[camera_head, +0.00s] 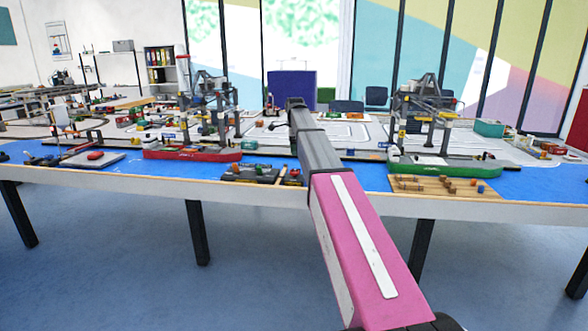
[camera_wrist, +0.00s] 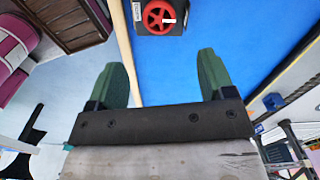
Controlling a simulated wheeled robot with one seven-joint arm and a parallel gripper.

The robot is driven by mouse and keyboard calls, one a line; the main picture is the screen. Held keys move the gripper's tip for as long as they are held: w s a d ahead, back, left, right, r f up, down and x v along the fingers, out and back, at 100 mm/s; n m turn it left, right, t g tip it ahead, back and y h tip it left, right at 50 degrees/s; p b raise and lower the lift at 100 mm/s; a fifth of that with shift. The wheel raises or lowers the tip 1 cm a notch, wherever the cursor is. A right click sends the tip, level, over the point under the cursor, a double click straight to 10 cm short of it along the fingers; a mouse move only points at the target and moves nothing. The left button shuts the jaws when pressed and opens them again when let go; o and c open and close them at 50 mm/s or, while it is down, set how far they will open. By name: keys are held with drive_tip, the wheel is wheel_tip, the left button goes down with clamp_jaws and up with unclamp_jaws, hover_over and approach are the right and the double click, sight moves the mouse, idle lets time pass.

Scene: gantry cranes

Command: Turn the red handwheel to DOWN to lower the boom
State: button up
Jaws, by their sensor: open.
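A red handwheel (camera_wrist: 160,16) shows at the top of the wrist view, on a dark box (camera_wrist: 176,27) on the blue table surface. A small white mark lies on its right side; I cannot read it. My gripper (camera_wrist: 161,62) is open, with two green fingers wide apart and nothing between them. The handwheel is beyond the fingertips, roughly centred between them and apart from them. In the head view my arm covers the middle of the table, and I cannot make out the wheel or the fingers clearly. Two grey gantry cranes stand there, one left (camera_head: 215,112) and one right (camera_head: 424,112).
A red ship (camera_head: 192,154) and a green ship (camera_head: 445,168) lie on the blue strip (camera_head: 350,177) near the table's front edge. A wooden board (camera_head: 440,192) with small pieces is at right. A dark tray (camera_head: 250,174) sits left of my arm.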

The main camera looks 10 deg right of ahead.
sight(295, 171)
wheel_tip(295, 171, down, 10)
drive_tip(key=shift+f, duration=0.15)
idle(0.3)
drive_tip(key=c, duration=0.9)
